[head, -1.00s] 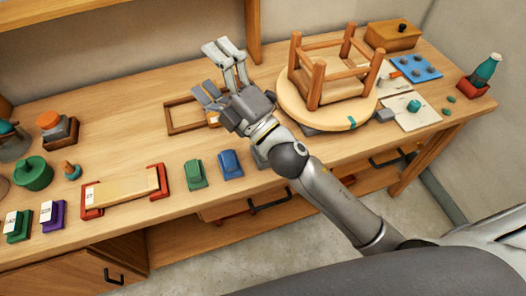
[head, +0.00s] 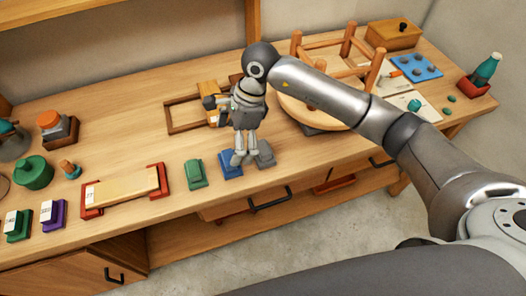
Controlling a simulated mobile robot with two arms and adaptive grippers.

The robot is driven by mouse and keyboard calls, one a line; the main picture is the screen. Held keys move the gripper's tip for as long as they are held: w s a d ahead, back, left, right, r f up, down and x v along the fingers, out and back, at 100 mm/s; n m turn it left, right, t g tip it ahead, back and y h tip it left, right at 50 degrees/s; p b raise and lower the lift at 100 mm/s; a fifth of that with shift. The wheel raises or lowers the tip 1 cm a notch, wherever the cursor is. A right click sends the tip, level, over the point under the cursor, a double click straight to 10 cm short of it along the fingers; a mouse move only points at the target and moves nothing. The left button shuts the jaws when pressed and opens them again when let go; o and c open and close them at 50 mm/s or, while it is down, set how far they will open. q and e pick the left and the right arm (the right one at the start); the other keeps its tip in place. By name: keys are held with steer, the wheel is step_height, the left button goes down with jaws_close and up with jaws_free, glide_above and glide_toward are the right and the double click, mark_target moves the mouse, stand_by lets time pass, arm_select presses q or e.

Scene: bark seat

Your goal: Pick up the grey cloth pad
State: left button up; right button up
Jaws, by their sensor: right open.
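The grey cloth pad (head: 266,155) lies near the front edge of the workbench, just right of a blue pad (head: 230,165). My right gripper (head: 242,158) points down with its fingertips over the gap between the blue pad and the grey pad. It is open, with nothing seen between its fingers. The fingers cover part of the blue pad and come close to the left side of the grey pad. I cannot tell whether they touch either one. My left gripper is not in view.
A green pad (head: 195,174) sits left of the blue one. An upturned wooden stool (head: 300,105) stands behind my right forearm, partly hidden. A wooden frame (head: 172,118) lies behind the gripper. A board in red holders (head: 125,188) lies at left.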

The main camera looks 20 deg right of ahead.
mark_target(263, 147)
steer(key=d+h, duration=0.1)
steer(key=d, duration=0.1)
steer(key=w+d+h, duration=0.1)
steer(key=d, duration=0.2)
steer(key=w+d+h, duration=0.1)
steer(key=d, duration=0.1)
steer(key=shift+w+d+r+h, duration=0.15)
steer(key=shift+d+r+h, duration=0.15)
steer(key=shift+d+r, duration=0.1)
steer(key=shift+d+f, duration=0.2)
steer(key=shift+f, duration=0.1)
step_height(263, 147, down, 5)
steer(key=shift+p, duration=0.9)
steer(key=f+p, duration=0.1)
steer(key=f, duration=0.1)
steer(key=f+p, duration=0.1)
steer(key=shift+s+f, duration=0.2)
steer(key=shift+f, duration=0.9)
steer(key=c, duration=1.1)
